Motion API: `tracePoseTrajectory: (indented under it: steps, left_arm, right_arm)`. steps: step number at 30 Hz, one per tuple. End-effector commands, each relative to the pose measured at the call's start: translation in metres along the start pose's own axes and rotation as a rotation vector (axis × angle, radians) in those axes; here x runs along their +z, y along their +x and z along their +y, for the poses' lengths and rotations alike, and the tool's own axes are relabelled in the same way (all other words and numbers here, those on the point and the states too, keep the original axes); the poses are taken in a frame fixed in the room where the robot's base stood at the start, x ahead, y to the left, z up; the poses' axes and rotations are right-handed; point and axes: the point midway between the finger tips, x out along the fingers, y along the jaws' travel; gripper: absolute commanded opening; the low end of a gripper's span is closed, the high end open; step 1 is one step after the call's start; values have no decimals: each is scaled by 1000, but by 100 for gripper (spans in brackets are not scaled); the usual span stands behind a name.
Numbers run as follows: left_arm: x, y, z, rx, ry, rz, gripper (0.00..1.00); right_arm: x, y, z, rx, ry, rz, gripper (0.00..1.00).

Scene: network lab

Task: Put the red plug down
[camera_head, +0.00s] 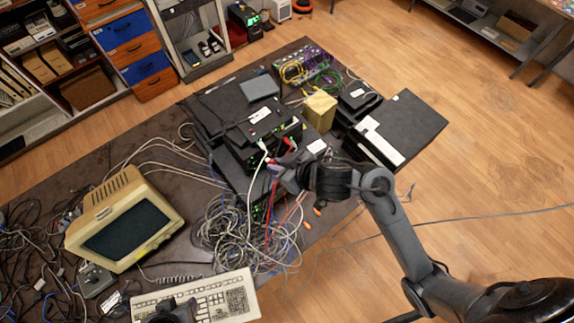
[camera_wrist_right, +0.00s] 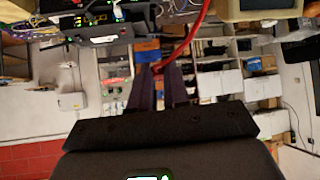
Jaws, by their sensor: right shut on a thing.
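My right gripper (camera_head: 281,172) reaches in from the right, beside the front of the stacked black network devices (camera_head: 245,125). In the right wrist view its two fingers (camera_wrist_right: 160,82) are shut on the red plug (camera_wrist_right: 157,69), at the end of a red cable (camera_wrist_right: 186,45). The devices' green-lit ports show at the top left of that view, apart from the fingertips. In the head view the plug is small and hard to make out from the gripper. A dark part at the bottom edge, over the keyboard, looks like my left gripper (camera_head: 172,312); its fingers are unclear.
A tangle of grey cables (camera_head: 245,235) lies in front of the devices. A beige monitor (camera_head: 125,220) and a keyboard (camera_head: 200,297) are to the left. Bare table shows left of the stack.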

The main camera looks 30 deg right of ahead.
Motion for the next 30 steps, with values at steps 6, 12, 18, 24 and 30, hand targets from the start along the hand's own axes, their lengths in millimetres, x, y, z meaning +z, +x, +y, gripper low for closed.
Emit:
tracePoseTrajectory:
  steps: [6, 12, 18, 24, 30]
  left_arm:
    - [0, 0, 0, 0, 0, 0, 43]
    - [0, 0, 0, 0, 0, 0, 43]
    - [0, 0, 0, 1, -1, 0, 43]
    - [0, 0, 0, 1, -1, 0, 43]
    - [0, 0, 0, 1, -1, 0, 43]
  right_arm:
    - [-22, -2, -16, -88, -77, 6, 0]
    - [-48, -4, -36, -203, -188, 2, 0]
    - [-73, -5, -60, -327, -286, -1, 0]
    - [-94, -7, -80, -431, -369, -3, 0]
    - [-107, -7, -92, -496, -421, -2, 0]
